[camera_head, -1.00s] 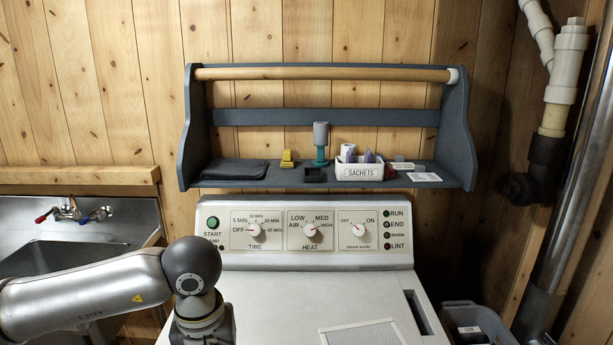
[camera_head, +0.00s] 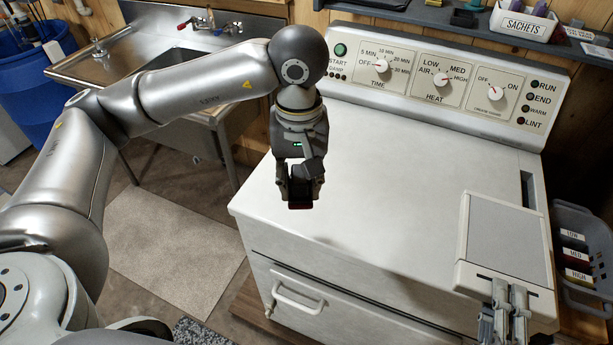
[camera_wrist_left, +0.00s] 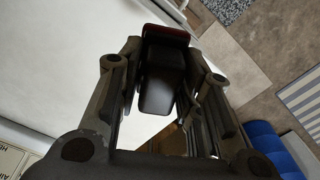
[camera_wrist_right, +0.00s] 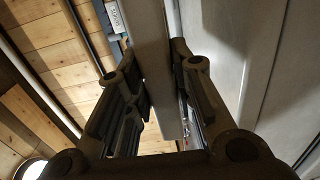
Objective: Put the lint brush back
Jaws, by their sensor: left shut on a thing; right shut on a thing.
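My left gripper (camera_head: 300,180) points down above the left part of the white dryer top. It is shut on a black object with a dark red end, which I take to be the lint brush (camera_head: 300,205). The brush also shows between the fingers in the left wrist view (camera_wrist_left: 162,75). My right gripper (camera_head: 508,305) is shut on the near edge of a pale grey framed screen (camera_head: 503,238) at the dryer's front right. The screen's frame passes between the fingers in the right wrist view (camera_wrist_right: 155,75).
A slot (camera_head: 528,190) opens at the dryer top's right. A grey bin (camera_head: 583,225) stands right; the middle dryer top (camera_head: 400,180) is clear.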

